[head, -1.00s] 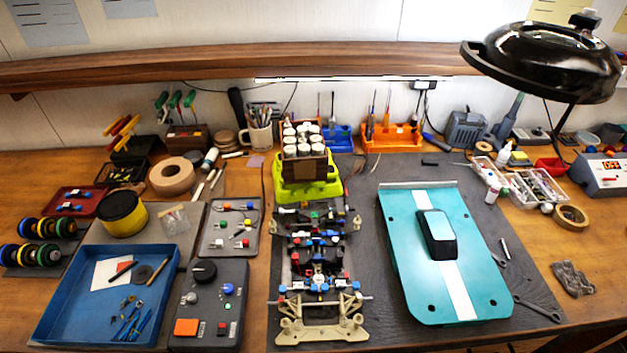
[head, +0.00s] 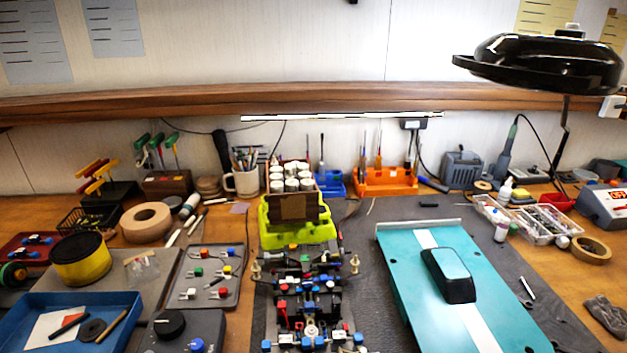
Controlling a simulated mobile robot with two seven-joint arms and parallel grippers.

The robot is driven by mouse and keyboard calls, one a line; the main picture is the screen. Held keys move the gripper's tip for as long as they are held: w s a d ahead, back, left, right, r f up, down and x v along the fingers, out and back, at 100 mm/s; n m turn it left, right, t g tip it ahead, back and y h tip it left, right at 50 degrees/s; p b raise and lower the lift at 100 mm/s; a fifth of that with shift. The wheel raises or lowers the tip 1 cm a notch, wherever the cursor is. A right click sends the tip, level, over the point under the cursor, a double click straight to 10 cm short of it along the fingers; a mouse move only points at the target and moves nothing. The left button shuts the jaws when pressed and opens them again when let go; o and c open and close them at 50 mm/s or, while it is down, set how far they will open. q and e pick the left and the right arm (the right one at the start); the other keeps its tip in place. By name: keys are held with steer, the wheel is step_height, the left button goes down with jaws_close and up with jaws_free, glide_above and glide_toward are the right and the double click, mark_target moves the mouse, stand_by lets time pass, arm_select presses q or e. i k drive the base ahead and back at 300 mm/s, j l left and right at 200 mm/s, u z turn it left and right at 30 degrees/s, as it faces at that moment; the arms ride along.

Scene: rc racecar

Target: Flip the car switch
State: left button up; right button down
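The RC car chassis (head: 308,290) sits on the dark mat in the middle, with black, red, blue and green parts on it. Its near end is cut off by the bottom edge. I cannot make out which small part is the car switch. The teal car body shell (head: 400,270) with a white stripe and black canopy lies to the right of the chassis, apart from it. Neither of my grippers is in the head view.
A green stand (head: 283,232) with a box of white-capped bottles is behind the chassis. A control box (head: 180,325), parts tray (head: 232,262) and blue tray (head: 30,310) lie left. A black lamp (head: 540,65) overhangs the back right.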

mark_target(344, 327)
steer(key=z, duration=1.5)
steer(key=k+z, duration=0.15)
steer(key=k+j, duration=0.5)
steer(key=k, duration=0.15)
